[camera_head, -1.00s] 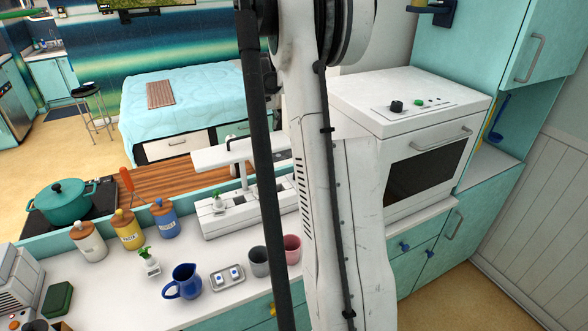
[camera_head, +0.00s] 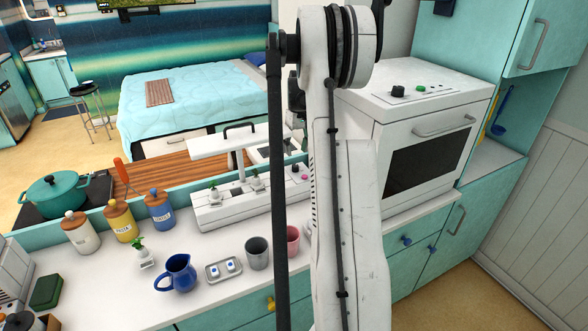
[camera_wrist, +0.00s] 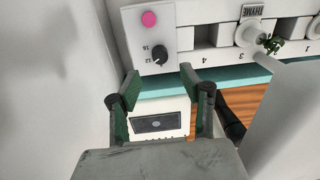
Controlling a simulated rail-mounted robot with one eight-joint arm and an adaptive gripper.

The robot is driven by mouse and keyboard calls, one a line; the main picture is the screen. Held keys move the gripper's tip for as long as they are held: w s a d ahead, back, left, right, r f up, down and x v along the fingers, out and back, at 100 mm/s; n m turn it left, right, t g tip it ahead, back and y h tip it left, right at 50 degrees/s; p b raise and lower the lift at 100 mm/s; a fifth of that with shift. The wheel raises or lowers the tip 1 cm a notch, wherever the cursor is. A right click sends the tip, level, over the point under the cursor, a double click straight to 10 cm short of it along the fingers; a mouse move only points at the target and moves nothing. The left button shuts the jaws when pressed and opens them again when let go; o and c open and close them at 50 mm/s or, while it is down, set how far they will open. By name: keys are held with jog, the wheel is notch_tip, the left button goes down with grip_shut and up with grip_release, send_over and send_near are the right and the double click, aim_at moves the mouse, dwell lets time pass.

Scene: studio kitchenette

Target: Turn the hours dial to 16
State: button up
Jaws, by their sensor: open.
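The dial (camera_wrist: 160,54) is a small black knob on the white panel of a long planter-like unit (camera_wrist: 198,62). The printed marks 12 and 16 sit to its left, and a pink button (camera_wrist: 149,18) is above it in the wrist view. The dial's exact setting is too small to read. My gripper (camera_wrist: 160,88) is open, its two green-padded fingers apart and empty. The dial appears beyond the fingertips, between their lines. In the head view the unit (camera_head: 217,213) stands on the counter, its right end partly hidden by my arm; my gripper is hidden there.
A white bracket (camera_head: 235,143) rises above the unit, with small plants in it. A grey cup (camera_head: 257,253), pink cup (camera_head: 293,240) and blue jug (camera_head: 178,274) stand in front. A white oven (camera_head: 420,100) with its own black knob (camera_head: 397,91) is at right.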

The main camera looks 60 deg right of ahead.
aim_at(295, 165)
jog(key=shift+w+a+f+p, duration=0.1)
jog(key=shift+f+p, duration=0.15)
jog(key=shift+f, duration=1.55)
jog(key=shift+a+f+p, duration=0.1)
jog(key=shift+f+p, duration=0.1)
jog(key=shift+f, duration=1.6)
grip_shut()
